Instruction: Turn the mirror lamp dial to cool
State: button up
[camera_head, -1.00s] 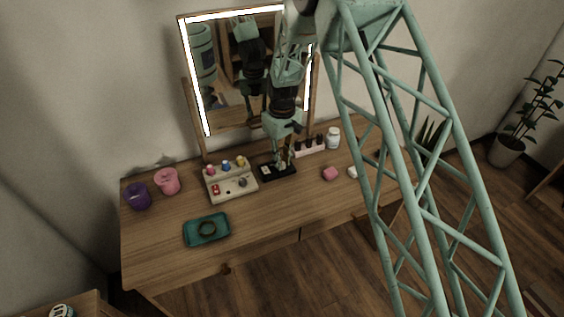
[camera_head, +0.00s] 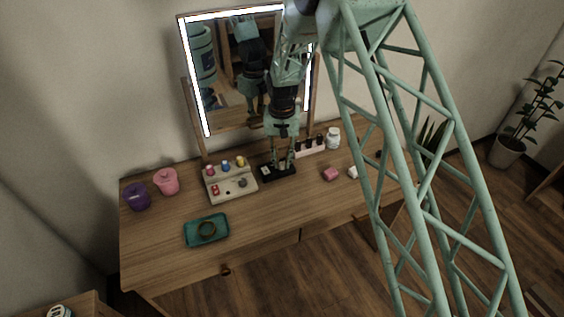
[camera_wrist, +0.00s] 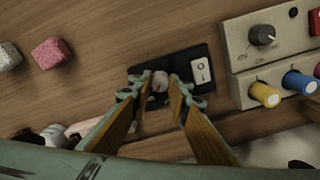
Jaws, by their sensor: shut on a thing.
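A black control panel (camera_head: 270,178) lies on the wooden table below the lit mirror (camera_head: 195,75). In the wrist view the panel (camera_wrist: 190,56) carries a round pale dial (camera_wrist: 160,84) and a white rocker switch (camera_wrist: 201,71). My gripper (camera_wrist: 160,80) has its two fingertips on either side of the dial, shut on it. The dial's markings cannot be read. In the head view my gripper (camera_head: 281,166) points down at the panel, and its fingers hide the dial.
A beige panel (camera_head: 231,189) with coloured knobs and a dark dial stands close on the left. A pink block (camera_head: 330,174) and bottle rack (camera_head: 311,149) are on the right.

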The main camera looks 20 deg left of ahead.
aim_at(282, 164)
jog(key=shift+m, duration=1)
jog(key=o, duration=0.8)
jog(key=shift+o, duration=0.2)
jog(key=shift+r, duration=0.15)
notch_tip(282, 164, up, 12)
jog(key=shift+d, duration=0.1)
dwell(0.6)
